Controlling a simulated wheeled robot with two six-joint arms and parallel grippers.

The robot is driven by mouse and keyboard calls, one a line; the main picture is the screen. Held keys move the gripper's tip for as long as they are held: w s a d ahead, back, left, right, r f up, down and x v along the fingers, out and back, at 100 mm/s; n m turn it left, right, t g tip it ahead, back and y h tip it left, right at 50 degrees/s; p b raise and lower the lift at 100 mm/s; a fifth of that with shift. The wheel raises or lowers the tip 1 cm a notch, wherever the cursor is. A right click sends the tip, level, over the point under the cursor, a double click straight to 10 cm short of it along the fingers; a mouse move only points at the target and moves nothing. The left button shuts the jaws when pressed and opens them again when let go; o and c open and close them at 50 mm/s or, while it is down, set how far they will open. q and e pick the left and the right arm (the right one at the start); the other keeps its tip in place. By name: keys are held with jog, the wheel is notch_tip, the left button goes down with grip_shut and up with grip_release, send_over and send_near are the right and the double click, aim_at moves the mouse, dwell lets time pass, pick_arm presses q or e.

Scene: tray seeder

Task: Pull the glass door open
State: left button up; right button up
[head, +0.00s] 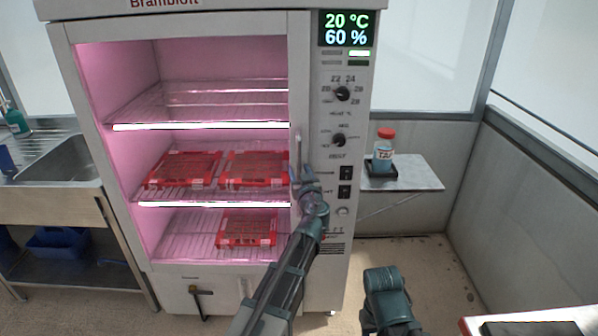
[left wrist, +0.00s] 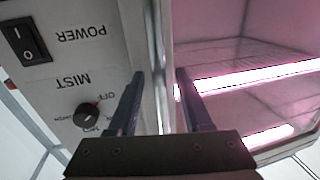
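The glass door (head: 200,104) covers the pink-lit front of the tall cabinet and looks closed. Its upright pale handle (head: 298,148) is on the door's right edge, beside the control panel. My left gripper (head: 302,172) is at the lower part of the handle. In the left wrist view the two dark fingers of the left gripper (left wrist: 159,76) stand apart, one on each side of the pale handle bar (left wrist: 157,45), with gaps showing. My right arm shows at the bottom of the head view, but its fingers are not visible.
The control panel (head: 344,115) with knobs and switches is close beside the handle. Red trays (head: 250,167) sit on shelves behind the glass. A side shelf (head: 415,174) with a red-capped bottle (head: 384,146) is at right, a sink (head: 58,158) at left. Floor in front is partly clear.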

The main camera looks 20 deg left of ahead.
pick_arm(q)
grip_shut()
dwell(1.3)
